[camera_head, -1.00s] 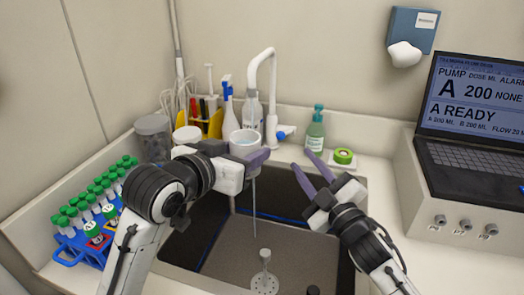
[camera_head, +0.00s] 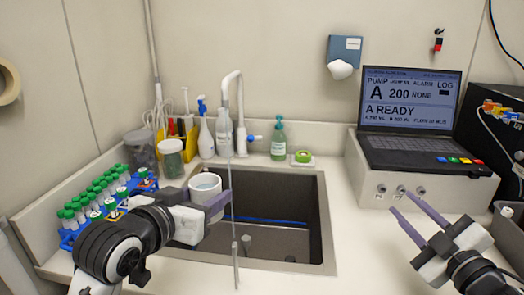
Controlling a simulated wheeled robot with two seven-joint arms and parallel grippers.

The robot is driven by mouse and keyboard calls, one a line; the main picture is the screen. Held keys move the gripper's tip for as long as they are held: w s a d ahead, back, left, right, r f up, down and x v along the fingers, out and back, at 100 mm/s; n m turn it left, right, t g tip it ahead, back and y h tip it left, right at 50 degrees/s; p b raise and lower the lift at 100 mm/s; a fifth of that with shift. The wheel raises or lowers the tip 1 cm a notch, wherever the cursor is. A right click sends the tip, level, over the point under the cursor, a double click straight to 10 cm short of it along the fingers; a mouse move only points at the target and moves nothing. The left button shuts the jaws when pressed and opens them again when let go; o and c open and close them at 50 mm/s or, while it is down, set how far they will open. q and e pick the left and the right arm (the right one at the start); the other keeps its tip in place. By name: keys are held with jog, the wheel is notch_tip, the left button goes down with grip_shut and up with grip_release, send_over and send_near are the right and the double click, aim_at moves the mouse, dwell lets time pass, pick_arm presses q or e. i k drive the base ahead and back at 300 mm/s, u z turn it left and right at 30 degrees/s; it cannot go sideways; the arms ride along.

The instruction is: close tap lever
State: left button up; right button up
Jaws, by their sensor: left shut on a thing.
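The white gooseneck tap (camera_head: 240,110) stands behind the sink. Its small blue lever (camera_head: 255,138) points out to the right at the tap's base. A thin clear stream (camera_head: 235,245), apparently water, runs down below the spout into the sink. My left gripper (camera_head: 217,203) is shut on a white cup (camera_head: 205,182) and holds it upright over the sink's back left part, just left of the stream. My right gripper (camera_head: 402,203) is open and empty over the counter at the right, well away from the lever.
The sink (camera_head: 322,225) is dark inside. A tube rack (camera_head: 66,240) stands at left; jars and bottles line the back. A green soap bottle (camera_head: 278,140) and green tape roll (camera_head: 303,157) stand right of the lever. A laptop-like pump controller (camera_head: 410,110) is at right.

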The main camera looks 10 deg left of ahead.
aim_at(250, 139)
jog(key=k, duration=1.45)
jog(key=u, duration=0.5)
jog(key=i, duration=2.15)
jog(key=u, duration=0.15)
